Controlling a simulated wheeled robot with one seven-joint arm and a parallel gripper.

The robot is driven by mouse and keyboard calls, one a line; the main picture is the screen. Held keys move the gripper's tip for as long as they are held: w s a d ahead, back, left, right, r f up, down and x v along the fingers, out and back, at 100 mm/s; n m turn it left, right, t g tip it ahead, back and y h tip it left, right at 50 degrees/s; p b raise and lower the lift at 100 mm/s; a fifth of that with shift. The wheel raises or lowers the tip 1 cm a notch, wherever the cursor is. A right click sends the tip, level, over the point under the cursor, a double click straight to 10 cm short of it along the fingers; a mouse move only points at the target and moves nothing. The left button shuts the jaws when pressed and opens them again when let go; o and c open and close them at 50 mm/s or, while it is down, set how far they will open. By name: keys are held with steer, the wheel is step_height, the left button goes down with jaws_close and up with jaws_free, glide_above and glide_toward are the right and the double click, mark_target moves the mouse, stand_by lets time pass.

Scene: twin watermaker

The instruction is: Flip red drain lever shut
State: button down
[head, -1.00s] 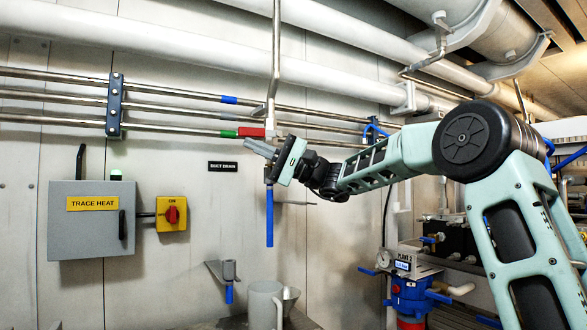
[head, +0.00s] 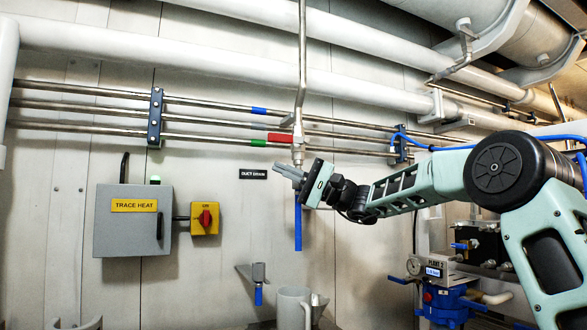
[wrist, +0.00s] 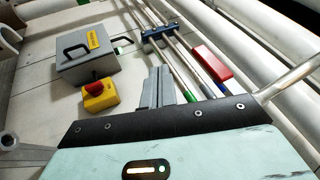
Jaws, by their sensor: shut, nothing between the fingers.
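The red drain lever (head: 280,137) points left from a small valve on the thin vertical pipe (head: 301,70), roughly level and crosswise to that pipe. It shows in the wrist view as a red bar (wrist: 211,62), right of my fingers. My gripper (head: 278,168) is shut and empty, its fingers pointing left just below the lever, with a visible gap in the head view. The grey fingers also show in the wrist view (wrist: 158,78). The gripper body hides part of the pipe below the valve.
Steel pipes (head: 215,120) with coloured bands run along the wall behind the lever. A DUCT DRAIN label (head: 253,174) is left of my fingers. A blue tube (head: 298,228) hangs below. The TRACE HEAT box (head: 132,235) and yellow switch (head: 205,218) stand further left.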

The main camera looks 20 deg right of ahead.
steer(key=b+v, duration=0.1)
steer(key=v, duration=0.8)
steer(key=shift+d+f, duration=0.2)
steer(key=shift+f, duration=0.1)
steer(key=shift+s, duration=0.15)
steer(key=shift+a, duration=0.1)
steer(key=s+a+f+g+h, duration=0.25)
steer(key=a+f, duration=0.35)
steer(key=a, duration=0.3)
steer(key=s+a+f+g+h, duration=0.2)
steer(key=s+a+f+g, duration=0.15)
steer(key=a+f, duration=0.5)
steer(key=s+a+f+n+g+h, duration=0.3)
steer(key=s+a+f+g+h, duration=0.15)
steer(key=s+a+f, duration=0.55)
steer(key=s+d+f+n+t+h, duration=0.1)
steer(key=s+d+f+n+h, duration=0.2)
steer(key=s+f+n+h, duration=0.45)
steer(key=s+d+f+n+h, duration=0.2)
steer(key=s+d+f+h, duration=0.15)
steer(key=s+f, duration=0.8)
step_height(320, 180, up, 18)
steer(key=s+p, duration=0.2)
steer(key=p, duration=1.3)
steer(key=shift+s, duration=0.3)
